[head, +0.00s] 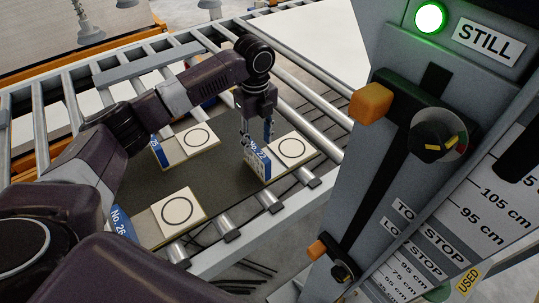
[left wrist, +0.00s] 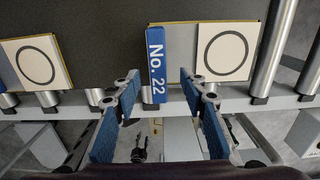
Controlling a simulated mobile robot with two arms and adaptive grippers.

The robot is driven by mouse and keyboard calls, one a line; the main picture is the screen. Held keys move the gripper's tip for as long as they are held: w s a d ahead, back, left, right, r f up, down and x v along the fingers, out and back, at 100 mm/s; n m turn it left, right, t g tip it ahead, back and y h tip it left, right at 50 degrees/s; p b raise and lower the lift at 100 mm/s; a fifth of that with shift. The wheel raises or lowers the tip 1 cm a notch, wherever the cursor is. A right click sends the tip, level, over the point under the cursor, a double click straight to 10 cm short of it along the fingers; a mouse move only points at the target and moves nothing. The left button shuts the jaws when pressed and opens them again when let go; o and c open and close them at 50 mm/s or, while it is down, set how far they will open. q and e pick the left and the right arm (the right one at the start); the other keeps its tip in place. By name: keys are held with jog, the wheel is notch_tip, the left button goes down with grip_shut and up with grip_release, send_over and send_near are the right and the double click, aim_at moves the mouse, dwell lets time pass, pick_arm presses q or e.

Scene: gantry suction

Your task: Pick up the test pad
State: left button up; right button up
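Several white pads, each with a black ring and a blue strip, lie on the dark mat (head: 215,165). I cannot tell which one the task calls the test pad. One pad (head: 292,149) has a strip reading "No. 22" (head: 257,165). My left gripper (head: 256,138) is over this strip. In the left wrist view the No. 22 strip (left wrist: 157,65) shows between the open fingers of the left gripper (left wrist: 159,85), with gaps on both sides. Pad No. 26 (head: 178,211) is nearer, and another pad (head: 198,139) is farther back. My right gripper is not in view.
Metal rollers (head: 315,97) and a rail (head: 237,240) border the mat. A grey post with a green lamp (head: 430,18), a "STILL" label and orange-knobbed levers (head: 371,104) stands at right. Suction cups (head: 90,34) hang at the back left.

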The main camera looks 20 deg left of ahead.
aim_at(257, 150)
pick_arm(q)
jog(key=f+p, duration=0.1)
jog(key=f, duration=0.3)
jog(key=shift+s+a+f+p, duration=0.1)
jog(key=shift+a+f+p, duration=0.1)
jog(key=shift+f+p, duration=0.15)
jog(key=shift+f, duration=0.45)
jog(key=c, duration=0.5)
grip_shut()
jog(key=shift+r, duration=0.1)
